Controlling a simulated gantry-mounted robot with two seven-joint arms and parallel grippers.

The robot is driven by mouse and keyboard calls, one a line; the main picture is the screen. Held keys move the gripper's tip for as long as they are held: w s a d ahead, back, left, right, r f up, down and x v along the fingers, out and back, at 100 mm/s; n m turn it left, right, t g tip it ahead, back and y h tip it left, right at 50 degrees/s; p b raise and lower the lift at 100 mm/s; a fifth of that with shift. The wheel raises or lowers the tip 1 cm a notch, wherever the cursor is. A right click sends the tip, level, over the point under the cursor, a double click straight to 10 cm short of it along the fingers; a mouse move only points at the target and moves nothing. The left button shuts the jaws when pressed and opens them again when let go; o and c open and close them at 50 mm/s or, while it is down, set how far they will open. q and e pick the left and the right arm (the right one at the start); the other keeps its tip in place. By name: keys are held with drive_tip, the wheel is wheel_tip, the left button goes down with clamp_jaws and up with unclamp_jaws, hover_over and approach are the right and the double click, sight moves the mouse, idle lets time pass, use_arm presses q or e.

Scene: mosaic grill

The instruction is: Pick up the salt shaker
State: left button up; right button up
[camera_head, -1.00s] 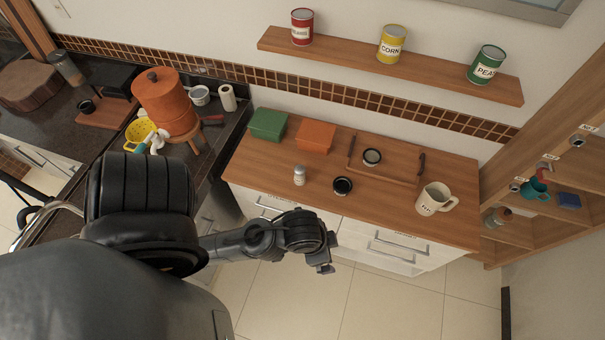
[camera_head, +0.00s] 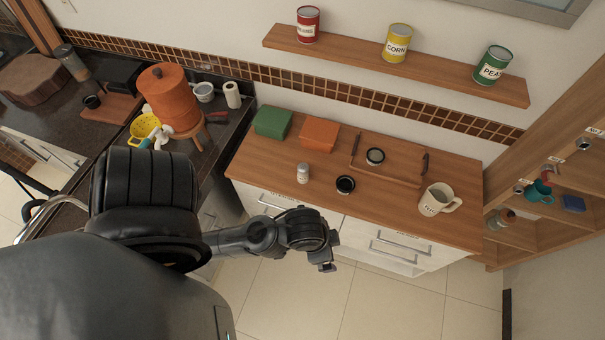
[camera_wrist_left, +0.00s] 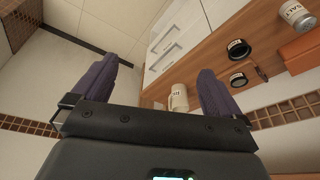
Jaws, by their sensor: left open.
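The salt shaker (camera_head: 303,172) is a small pale cylinder with a metal top. It stands upright near the front edge of the wooden counter in the head view. It also shows in the left wrist view (camera_wrist_left: 299,15), at the upper right corner, with lettering on its side. My left gripper (camera_head: 327,266) is in front of the counter, clear of the shaker. In the left wrist view its two dark fingers (camera_wrist_left: 158,88) are wide apart with nothing between them. My right gripper is not in view.
A black-rimmed round dish (camera_head: 345,184) sits right of the shaker, with a wooden tray (camera_head: 392,177) and a mug (camera_head: 437,199) farther right. A green box (camera_head: 272,123) and an orange box (camera_head: 320,134) stand behind. Drawers (camera_head: 385,243) front the counter.

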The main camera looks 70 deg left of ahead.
use_arm(q)
drive_tip(key=shift+c, duration=0.3)
drive_tip(key=shift+c, duration=1.4)
